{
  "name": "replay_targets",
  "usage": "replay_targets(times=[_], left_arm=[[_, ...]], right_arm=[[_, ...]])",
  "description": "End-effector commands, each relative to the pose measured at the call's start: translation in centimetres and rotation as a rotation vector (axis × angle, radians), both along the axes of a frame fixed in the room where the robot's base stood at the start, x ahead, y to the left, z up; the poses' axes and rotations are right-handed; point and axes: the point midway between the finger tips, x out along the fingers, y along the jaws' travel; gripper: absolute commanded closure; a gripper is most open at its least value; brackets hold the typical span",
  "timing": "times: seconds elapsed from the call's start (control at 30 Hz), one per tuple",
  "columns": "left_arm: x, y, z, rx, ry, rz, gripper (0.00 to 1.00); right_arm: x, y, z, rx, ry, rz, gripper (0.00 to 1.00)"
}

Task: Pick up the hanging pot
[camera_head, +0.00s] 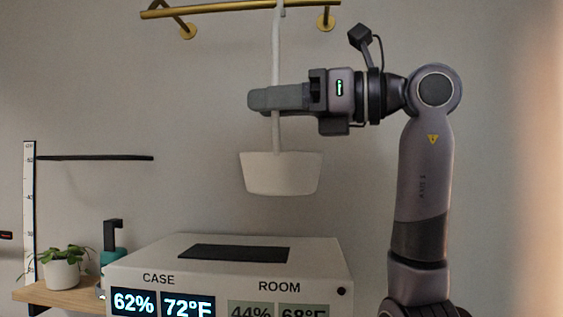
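The white hanging pot (281,173) is upright in mid-picture, below a brass rail (215,11). Its long white stem rises from the pot to the rail, where its top overlaps the rail near the upper picture edge. My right gripper (264,99) comes in from the right, level, with its fingers across the stem between pot and rail. The near finger hides that part of the stem. The far finger is hidden, so I cannot tell whether they are closed on the stem. My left gripper is not in view.
A white case (215,270) with lit humidity and temperature displays and a black panel on top stands below the pot. At the left are a potted plant (63,268) on a wooden shelf, a teal pump bottle (112,250) and a black bar (95,157). Open space separates pot and case.

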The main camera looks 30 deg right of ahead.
Motion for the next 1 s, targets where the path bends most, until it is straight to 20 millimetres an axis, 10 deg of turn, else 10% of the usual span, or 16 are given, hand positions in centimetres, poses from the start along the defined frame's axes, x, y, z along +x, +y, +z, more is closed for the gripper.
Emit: replay_targets(times=[0.57,1.0], left_arm=[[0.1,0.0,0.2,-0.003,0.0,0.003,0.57],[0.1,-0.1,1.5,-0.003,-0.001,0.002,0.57]], right_arm=[[-0.1,0.0,0.7,0.0,-0.003,0.0,1.0],[-0.1,0.0,6.6,0.001,-0.004,-0.001,1.0]])
